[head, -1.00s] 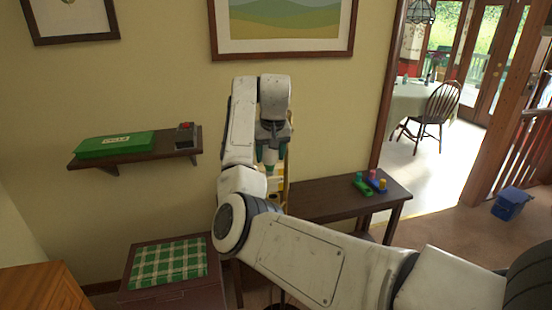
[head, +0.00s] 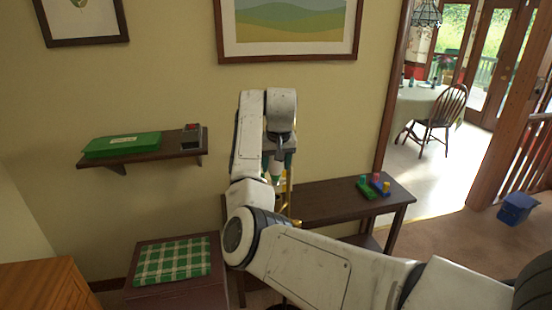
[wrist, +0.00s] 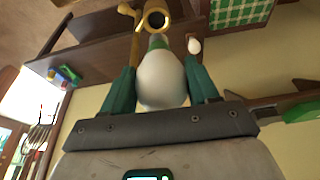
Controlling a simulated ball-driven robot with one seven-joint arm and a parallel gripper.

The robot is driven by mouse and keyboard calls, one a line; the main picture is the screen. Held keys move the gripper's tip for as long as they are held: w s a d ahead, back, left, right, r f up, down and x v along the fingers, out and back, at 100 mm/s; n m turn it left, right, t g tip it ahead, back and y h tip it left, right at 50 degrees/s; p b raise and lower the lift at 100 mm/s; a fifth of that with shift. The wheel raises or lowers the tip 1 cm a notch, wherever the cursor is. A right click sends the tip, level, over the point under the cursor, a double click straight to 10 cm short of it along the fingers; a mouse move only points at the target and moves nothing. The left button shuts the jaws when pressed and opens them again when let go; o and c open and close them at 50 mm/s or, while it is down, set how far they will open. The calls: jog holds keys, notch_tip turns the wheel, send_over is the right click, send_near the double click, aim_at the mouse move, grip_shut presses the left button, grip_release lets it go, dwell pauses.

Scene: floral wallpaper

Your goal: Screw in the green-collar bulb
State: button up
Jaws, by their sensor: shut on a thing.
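My gripper (wrist: 160,85) is shut on a white bulb (wrist: 162,76), with one teal finger on each side of its globe. The bulb's green collar (wrist: 157,42) points toward the round open mouth of a brass socket (wrist: 155,19). The collar end is very close to the socket; I cannot tell whether they touch or how well they line up. In the head view my gripper (head: 277,168) is beside the brass lamp (head: 288,192) at the table's left part, and my own arm hides much of both.
The dark wooden table (head: 330,202) carries several coloured blocks (head: 373,187) at its right. A wall shelf (head: 150,153) holds a green box (head: 122,145). A small white knob (wrist: 195,46) shows near the socket.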

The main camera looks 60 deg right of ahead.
aim_at(276, 181)
jog(key=shift+f+b, duration=0.35)
jog(key=shift+f, duration=1.45)
jog(key=shift+p, duration=1.4)
dwell(0.3)
jog(key=shift+f+b, duration=0.45)
jog(key=shift+f, duration=0.9)
jog(key=o, duration=1.2)
jog(key=shift+c, duration=0.2)
jog(key=shift+r, duration=0.1)
jog(key=b+v, duration=0.2)
jog(key=v, duration=0.8)
jog(key=shift+s+a+r, duration=0.1)
jog(key=shift+a+r, duration=0.05)
jog(key=shift+r, duration=0.1)
jog(key=shift+c, duration=0.3)
